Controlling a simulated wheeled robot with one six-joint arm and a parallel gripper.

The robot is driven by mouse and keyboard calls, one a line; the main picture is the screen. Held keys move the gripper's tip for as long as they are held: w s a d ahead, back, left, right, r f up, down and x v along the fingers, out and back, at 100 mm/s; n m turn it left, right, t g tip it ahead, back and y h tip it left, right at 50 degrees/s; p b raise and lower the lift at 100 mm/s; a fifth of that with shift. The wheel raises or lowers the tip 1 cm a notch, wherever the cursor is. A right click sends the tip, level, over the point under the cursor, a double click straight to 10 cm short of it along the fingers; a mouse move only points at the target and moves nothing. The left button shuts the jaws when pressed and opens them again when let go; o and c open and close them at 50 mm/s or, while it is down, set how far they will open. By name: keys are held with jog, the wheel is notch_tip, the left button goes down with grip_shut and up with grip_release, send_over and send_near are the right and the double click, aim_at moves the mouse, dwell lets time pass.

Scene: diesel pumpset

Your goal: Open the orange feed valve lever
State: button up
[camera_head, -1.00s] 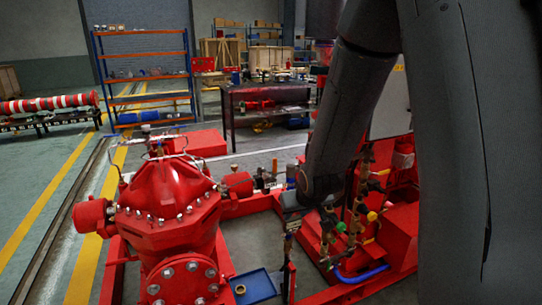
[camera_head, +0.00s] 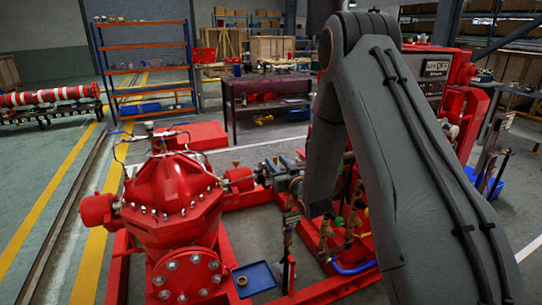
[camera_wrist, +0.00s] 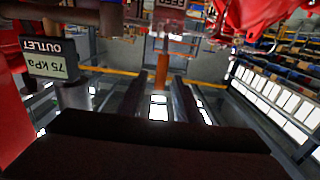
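The orange feed valve lever (camera_wrist: 162,70) hangs in the upper middle of the wrist view, under an upside-down FEED label (camera_wrist: 171,4). My gripper (camera_wrist: 160,84) is open, with its two dark fingers on either side of the line to the lever. The lever shows in the gap at or just beyond the fingertips; I cannot tell the exact depth or any contact. In the head view my gripper (camera_head: 284,180) is at the pipework right of the red pump (camera_head: 172,200), and the lever is hidden or too small to make out there.
An upside-down OUTLET 75 kPa display (camera_wrist: 48,58) stands close on the left in the wrist view. Red parts (camera_wrist: 255,18) crowd the upper right. In the head view a blue tray (camera_head: 257,278) lies in the frame, and a control panel (camera_head: 436,68) stands behind my arm.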

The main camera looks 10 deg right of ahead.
jog(key=shift+w+a+p, duration=0.2)
jog(key=shift+w, duration=0.7)
jog(key=shift+w+a+p, duration=0.15)
jog(key=shift+w+p, duration=0.05)
jog(key=shift+w, duration=0.75)
jog(key=shift+w+a+p, duration=0.2)
jog(key=shift+w, duration=0.7)
jog(key=shift+c, duration=0.4)
grip_shut()
